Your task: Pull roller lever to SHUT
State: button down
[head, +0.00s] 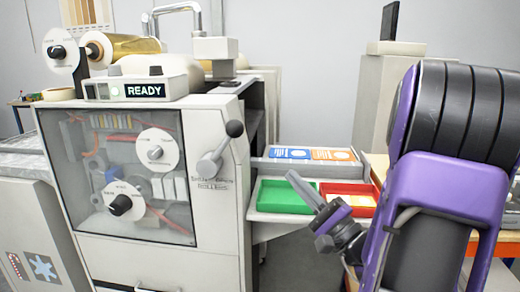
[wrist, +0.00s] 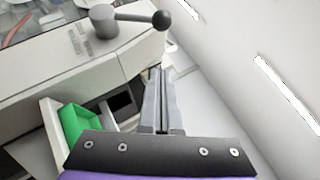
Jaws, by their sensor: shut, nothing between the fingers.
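The roller lever (head: 217,152) is a grey arm with a dark ball knob, mounted on the right side of the machine's front. In the head view it slants up to the right, with the knob at its upper end. It also shows at the top of the wrist view (wrist: 133,17), with the knob at its right end. Small lettering beside the lever is too blurred to read. My gripper (head: 294,176) is shut and empty, to the right of the lever and apart from it. In the wrist view my gripper (wrist: 160,75) points up the picture, its fingertips below the knob.
The machine (head: 160,270) has a clear front window and a lit READY display (head: 145,90). A green tray (head: 283,195) and a red tray (head: 350,189) sit on a shelf right of the machine, near my gripper. Printed cards (head: 310,154) lie behind them.

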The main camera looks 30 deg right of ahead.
aim_at(221, 149)
jog(key=s+a+r+p+x, duration=0.1)
jog(key=a+x, duration=0.1)
jog(key=x, duration=1)
jog(key=shift+w+a, duration=0.25)
jog(key=shift+a, duration=0.15)
jog(key=shift+r+p, duration=0.25)
jog(key=shift+p, duration=0.05)
